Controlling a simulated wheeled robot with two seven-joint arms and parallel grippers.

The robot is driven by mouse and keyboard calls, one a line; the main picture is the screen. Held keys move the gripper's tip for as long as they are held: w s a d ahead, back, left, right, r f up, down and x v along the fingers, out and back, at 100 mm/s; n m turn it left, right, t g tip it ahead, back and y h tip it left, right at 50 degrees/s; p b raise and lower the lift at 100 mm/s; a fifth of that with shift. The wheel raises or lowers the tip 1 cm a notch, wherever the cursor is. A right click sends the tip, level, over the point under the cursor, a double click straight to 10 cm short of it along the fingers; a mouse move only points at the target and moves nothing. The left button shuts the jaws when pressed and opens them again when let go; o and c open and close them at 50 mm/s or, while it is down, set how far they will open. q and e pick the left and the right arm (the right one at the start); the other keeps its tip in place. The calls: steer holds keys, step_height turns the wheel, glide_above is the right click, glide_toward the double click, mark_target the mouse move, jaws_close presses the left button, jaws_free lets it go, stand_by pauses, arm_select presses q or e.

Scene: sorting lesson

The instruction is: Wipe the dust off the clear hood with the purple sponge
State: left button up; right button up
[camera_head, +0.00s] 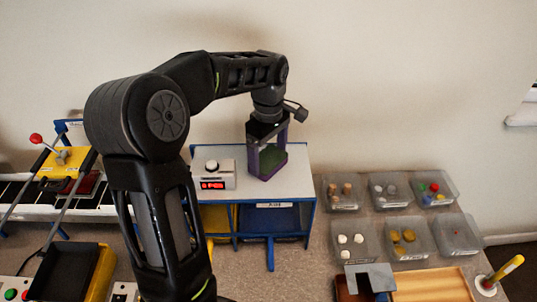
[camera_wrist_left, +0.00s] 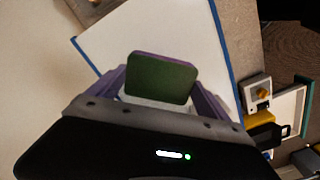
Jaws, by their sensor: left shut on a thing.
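My left gripper (camera_head: 267,140) reaches down from above over the right part of a white-topped stand (camera_head: 225,152). It is shut on the purple sponge (camera_head: 270,160), which has a green face and purple edges. In the left wrist view the sponge (camera_wrist_left: 161,78) sits between the two fingers, green face towards the camera. It is over the white top with the blue edge; I cannot tell whether it touches anything below. I cannot make out the clear hood or any dust in either view. My right gripper is not in view.
A small device with a red display (camera_head: 213,182) stands on the stand, left of the sponge. Several clear bins (camera_head: 410,238) with small parts are to the right. A wooden tray (camera_head: 435,287) is at the front right, and a yellow-topped frame (camera_head: 65,163) at the left.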

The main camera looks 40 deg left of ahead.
mark_target(268, 149)
arm_select(q)
steer(key=shift+w, duration=0.1)
steer(key=shift+w+a+p, duration=0.6)
steer(key=shift+w, duration=0.1)
steer(key=shift+w+a+f, duration=0.1)
steer(key=shift+w+a, duration=0.4)
steer(key=shift+w, duration=0.05)
steer(key=shift+p, duration=0.3)
steer(key=shift+r+p, duration=2.2)
steer(key=shift+r, duration=0.8)
steer(key=shift+r+p, duration=0.7)
steer(key=shift+r, duration=0.8)
